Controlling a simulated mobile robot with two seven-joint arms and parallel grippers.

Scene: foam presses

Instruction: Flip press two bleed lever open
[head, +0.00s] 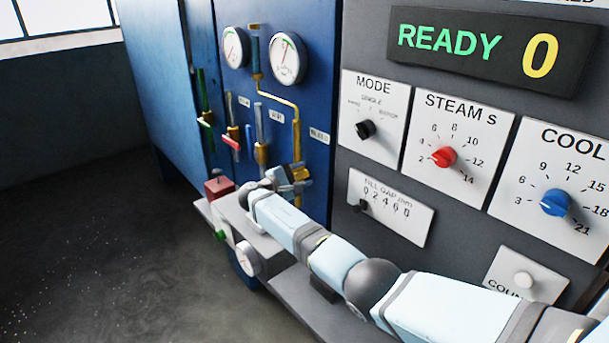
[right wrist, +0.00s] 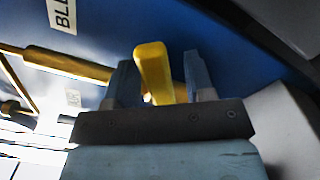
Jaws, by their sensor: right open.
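The yellow bleed lever (head: 299,168) sits on brass pipework low on the blue panel, partly hidden by my right gripper. In the right wrist view, the yellow lever (right wrist: 153,72) stands between the two blue-grey fingers of my right gripper (right wrist: 161,75). The fingers are open, with a gap on each side of the lever. In the head view, my right gripper (head: 293,178) is at the panel beside the lever. My left gripper is in neither view.
Two gauges (head: 287,58) and several valves with a red handle (head: 231,142) are on the blue panel. A grey ledge with a red box (head: 219,187) and a small dial (head: 246,258) lies below. The control panel with knobs (head: 443,157) and a READY display (head: 490,48) is right.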

